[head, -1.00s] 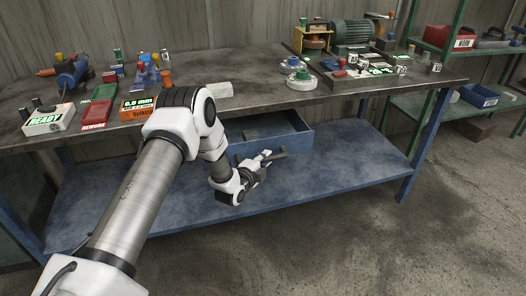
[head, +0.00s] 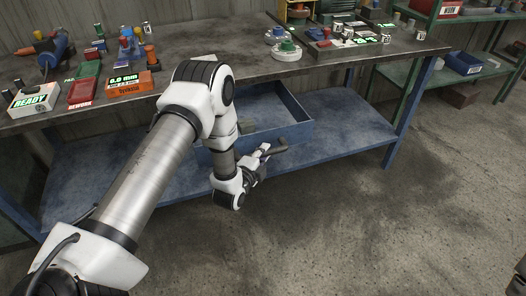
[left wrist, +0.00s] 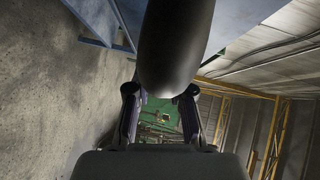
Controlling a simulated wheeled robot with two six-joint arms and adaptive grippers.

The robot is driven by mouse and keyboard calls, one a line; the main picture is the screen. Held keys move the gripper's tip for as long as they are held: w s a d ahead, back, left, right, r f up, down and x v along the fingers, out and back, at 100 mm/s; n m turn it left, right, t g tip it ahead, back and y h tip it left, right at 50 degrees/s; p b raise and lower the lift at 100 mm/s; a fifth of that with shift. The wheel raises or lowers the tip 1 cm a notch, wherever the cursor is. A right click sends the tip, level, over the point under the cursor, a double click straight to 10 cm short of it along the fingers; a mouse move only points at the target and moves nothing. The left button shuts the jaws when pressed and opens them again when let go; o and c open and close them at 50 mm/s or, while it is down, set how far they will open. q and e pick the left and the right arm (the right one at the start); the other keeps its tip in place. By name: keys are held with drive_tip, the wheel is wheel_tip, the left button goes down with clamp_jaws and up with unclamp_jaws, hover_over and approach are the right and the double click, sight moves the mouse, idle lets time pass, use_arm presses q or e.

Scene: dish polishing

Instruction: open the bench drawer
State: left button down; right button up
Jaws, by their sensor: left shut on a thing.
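The blue bench drawer (head: 296,134) is pulled out from under the bench top, and its open inside shows in the head view. Its dark handle (head: 279,146) sticks out in front of it and fills the upper middle of the left wrist view (left wrist: 174,45). My left gripper (head: 264,153) is at the drawer front, with its fingers shut on the handle. In the left wrist view the two fingers (left wrist: 160,98) lie either side of the handle's lower end. My arm hides the left part of the drawer.
A blue lower shelf (head: 350,130) lies beneath. A green rack (head: 480,52) stands right. Floor in front is clear.

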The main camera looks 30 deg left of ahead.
use_arm(q)
drive_tip(key=c, duration=1)
unclamp_jaws()
drive_tip(key=s+r, duration=0.1)
drive_tip(key=s, duration=1)
drive_tip(key=shift+s+d+r, duration=0.3)
drive_tip(key=shift+s+d, duration=0.1)
drive_tip(key=shift+d, duration=0.05)
